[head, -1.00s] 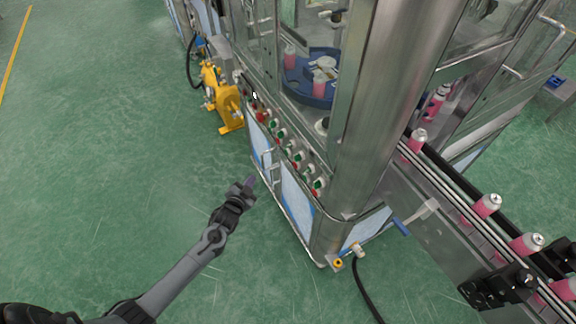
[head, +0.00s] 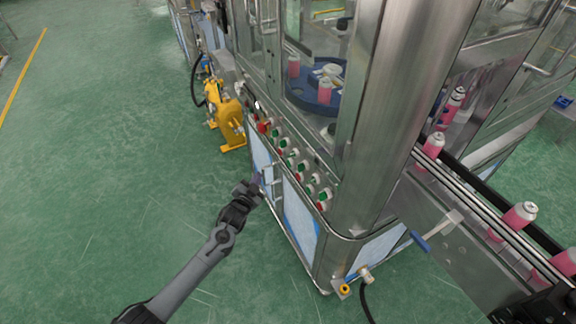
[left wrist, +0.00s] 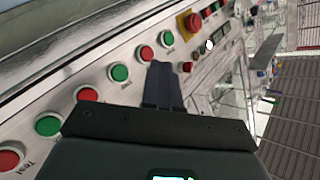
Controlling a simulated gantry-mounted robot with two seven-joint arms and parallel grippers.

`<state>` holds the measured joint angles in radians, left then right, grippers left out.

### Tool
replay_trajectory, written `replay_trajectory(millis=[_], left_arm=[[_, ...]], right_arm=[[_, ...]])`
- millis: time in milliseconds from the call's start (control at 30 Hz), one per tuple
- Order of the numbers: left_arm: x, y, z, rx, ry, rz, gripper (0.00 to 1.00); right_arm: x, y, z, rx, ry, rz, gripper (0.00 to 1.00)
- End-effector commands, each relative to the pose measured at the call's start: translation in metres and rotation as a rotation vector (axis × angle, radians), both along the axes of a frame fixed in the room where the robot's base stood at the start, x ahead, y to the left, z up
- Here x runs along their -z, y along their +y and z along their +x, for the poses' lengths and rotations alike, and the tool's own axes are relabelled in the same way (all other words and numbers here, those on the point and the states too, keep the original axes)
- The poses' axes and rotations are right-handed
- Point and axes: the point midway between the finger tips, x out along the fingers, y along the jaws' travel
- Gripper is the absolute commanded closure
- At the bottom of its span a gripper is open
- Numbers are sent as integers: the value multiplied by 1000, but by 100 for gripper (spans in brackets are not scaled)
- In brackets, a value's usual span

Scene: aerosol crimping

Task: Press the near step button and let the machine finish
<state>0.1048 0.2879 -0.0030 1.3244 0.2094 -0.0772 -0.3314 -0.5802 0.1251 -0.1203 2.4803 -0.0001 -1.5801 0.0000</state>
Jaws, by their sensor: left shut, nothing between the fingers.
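The control panel (head: 289,158) is a sloped metal strip on the machine's front with a row of red and green buttons. In the left wrist view, green (left wrist: 120,72) and red (left wrist: 147,53) buttons run diagonally up to a larger red knob (left wrist: 190,22) on yellow. Their labels are too small to read surely, so I cannot tell which is the step button. My left gripper (head: 258,180) is shut and empty, in front of the cabinet below the panel. In the left wrist view its fingers (left wrist: 161,73) overlap the panel's lower edge near a red button; contact is not visible.
A steel corner post (head: 385,130) rises right of the panel. A conveyor (head: 460,187) carries pink cans, and a blue turntable (head: 318,95) stands inside the glass. A door handle (head: 270,180) is close to my left gripper. Green floor left is open.

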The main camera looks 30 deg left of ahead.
Motion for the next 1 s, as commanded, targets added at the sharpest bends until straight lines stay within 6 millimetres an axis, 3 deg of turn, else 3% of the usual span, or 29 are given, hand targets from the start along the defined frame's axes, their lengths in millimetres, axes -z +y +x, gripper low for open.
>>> replay_trajectory(millis=[267,767,1000], left_arm=[[3,-4,6,0,0,-1,100],[4,-31,55,1,-2,-2,100],[2,-39,72,0,0,-1,100]], right_arm=[[6,0,0,2,-1,2,57],[47,2,0,6,0,8,57],[54,2,0,6,1,8,57]])
